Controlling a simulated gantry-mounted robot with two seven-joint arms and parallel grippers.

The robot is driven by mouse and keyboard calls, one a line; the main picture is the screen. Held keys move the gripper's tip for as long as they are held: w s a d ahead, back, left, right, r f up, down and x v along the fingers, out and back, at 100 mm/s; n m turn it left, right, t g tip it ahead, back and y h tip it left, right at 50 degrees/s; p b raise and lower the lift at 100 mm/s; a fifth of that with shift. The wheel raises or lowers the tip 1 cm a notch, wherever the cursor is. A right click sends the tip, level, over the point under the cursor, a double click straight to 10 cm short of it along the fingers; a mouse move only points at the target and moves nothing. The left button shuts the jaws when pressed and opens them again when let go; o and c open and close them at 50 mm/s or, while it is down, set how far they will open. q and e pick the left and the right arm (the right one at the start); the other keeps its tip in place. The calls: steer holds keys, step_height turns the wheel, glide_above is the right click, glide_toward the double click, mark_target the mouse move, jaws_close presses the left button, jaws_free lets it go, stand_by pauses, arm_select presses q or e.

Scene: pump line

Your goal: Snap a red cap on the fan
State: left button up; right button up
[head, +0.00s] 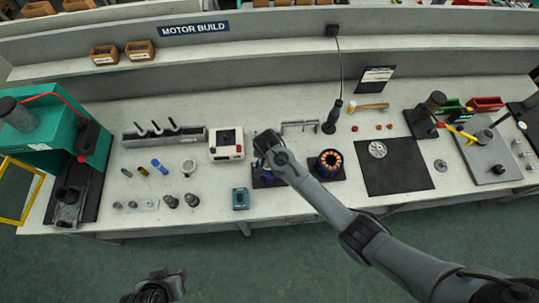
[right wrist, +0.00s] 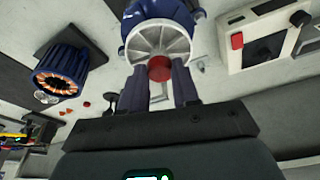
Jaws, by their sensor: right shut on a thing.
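My right gripper (right wrist: 159,88) is shut on a red cap (right wrist: 159,68), held between its fingertips. The cap is in front of the hub of the grey fan (right wrist: 160,44); I cannot tell whether it is seated. The fan sits on the end of a blue motor (right wrist: 140,8). In the head view my right gripper (head: 268,150) is over the motor (head: 268,178), hiding much of it, with the cap out of sight.
A blue motor with copper windings (head: 330,163) stands right of the gripper. A white box with a red button (head: 226,145) stands left; a teal device (head: 240,198) is at the front. A black mat (head: 395,178) holds a loose grey disc (head: 377,149). A hammer (head: 372,106) lies behind.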

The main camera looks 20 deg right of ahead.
steer(key=shift+f, duration=0.1)
stand_by(0.4)
steer(key=shift+f, duration=0.2)
steer(key=o, duration=1.1)
steer(key=shift+o, duration=0.2)
steer(key=shift+r, duration=0.1)
steer(key=shift+r+p, duration=0.75)
steer(key=shift+p, duration=0.15)
step_height(320, 180, up, 4)
steer(key=p, duration=0.3)
steer(key=shift+f+p, duration=0.25)
steer(key=shift+p, duration=0.15)
